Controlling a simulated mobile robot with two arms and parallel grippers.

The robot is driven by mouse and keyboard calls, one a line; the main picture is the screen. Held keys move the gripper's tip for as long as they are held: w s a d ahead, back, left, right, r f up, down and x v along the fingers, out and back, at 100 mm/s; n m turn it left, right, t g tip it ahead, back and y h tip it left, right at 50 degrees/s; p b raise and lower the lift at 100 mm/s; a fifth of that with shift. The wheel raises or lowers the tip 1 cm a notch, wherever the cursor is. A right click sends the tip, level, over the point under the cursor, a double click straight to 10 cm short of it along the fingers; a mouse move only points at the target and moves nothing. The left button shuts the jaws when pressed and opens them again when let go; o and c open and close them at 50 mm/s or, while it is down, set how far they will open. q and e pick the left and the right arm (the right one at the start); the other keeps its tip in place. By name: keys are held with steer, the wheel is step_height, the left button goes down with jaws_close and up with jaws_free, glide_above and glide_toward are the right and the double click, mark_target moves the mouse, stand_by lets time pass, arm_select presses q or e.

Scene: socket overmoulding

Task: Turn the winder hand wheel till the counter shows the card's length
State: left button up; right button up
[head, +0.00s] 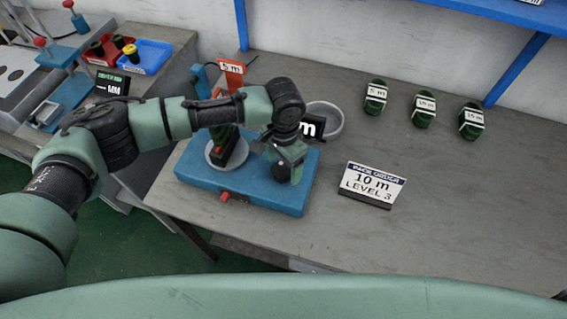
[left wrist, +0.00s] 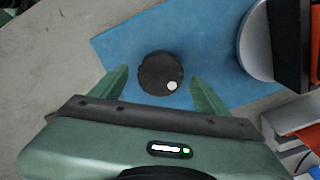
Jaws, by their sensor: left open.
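The winder has a blue base (head: 225,188) on the bench, with a round spool plate (head: 214,156) at its left. The counter (head: 311,129) is mostly hidden behind my wrist; only "m" reads. The card (head: 372,184) reads "10 m LEVEL 3".
A red "5 m" sign (head: 231,67) stands behind the winder, and a round grey dish (head: 325,119) lies to its right. Several green labelled coils, one here (head: 424,108), lie at the back right. Blue shelf posts rise behind. The bench right of the card is clear.

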arm_select(q)
steer(key=shift+f, duration=0.45)
steer(key=c, duration=1.4)
